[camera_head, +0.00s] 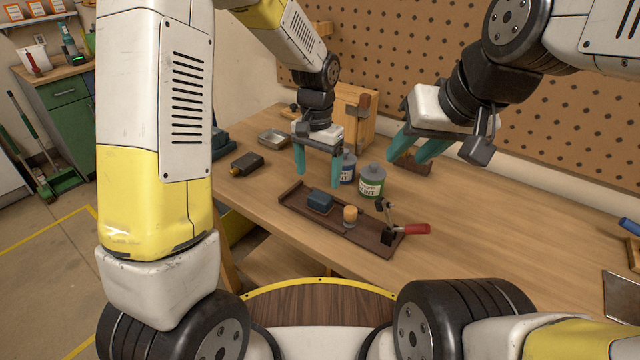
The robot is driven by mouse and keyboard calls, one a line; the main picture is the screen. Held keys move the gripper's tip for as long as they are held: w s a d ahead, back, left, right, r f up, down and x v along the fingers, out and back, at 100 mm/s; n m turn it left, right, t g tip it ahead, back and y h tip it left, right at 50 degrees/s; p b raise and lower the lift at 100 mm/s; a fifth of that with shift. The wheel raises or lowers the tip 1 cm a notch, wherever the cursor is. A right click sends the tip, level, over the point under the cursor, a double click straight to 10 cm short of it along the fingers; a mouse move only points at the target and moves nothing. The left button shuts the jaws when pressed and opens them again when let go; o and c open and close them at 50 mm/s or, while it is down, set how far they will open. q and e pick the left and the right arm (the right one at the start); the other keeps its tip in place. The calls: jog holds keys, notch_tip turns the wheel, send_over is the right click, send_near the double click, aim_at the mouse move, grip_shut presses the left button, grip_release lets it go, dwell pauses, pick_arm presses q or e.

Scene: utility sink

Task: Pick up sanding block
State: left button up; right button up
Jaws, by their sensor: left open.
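A small dark blue block (320,201), which looks like the sanding block, lies in the left half of a long brown wooden tray (373,235) on the workbench. My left gripper (318,178) points down with its teal fingers apart and empty. It appears above and slightly behind the block, not visibly touching it. My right gripper (411,156) hangs further right and higher, its teal fingers apart and empty, in front of the pegboard.
In the tray, a small orange-topped jar (350,215) and a red-handled clamp (412,229) sit right of the block. Two paint bottles, a grey one (348,169) and a green-labelled one (371,183), stand behind the tray.

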aim_at(320, 195)
pick_arm(q)
jog(key=f, duration=0.9)
jog(key=shift+w+d, duration=0.25)
jog(key=shift+w, duration=0.05)
jog(key=shift+r, duration=0.1)
jog(key=c, duration=1.5)
jog(key=shift+r, duration=0.5)
notch_tip(320, 195, up, 2)
jog(key=shift+r, duration=0.1)
jog(key=shift+s+d+r, duration=0.2)
jog(key=shift+s+r, duration=0.05)
jog(key=shift+s, duration=0.45)
jog(key=s+d, duration=0.1)
jog(key=s, duration=0.3)
jog(key=s+d+r, duration=0.1)
jog(key=s, duration=0.4)
jog(key=s+d, duration=0.1)
jog(key=s, duration=0.4)
jog(key=shift+s+d+r, duration=0.1)
jog(key=shift+d+r, duration=0.05)
jog(key=shift+d, duration=0.05)
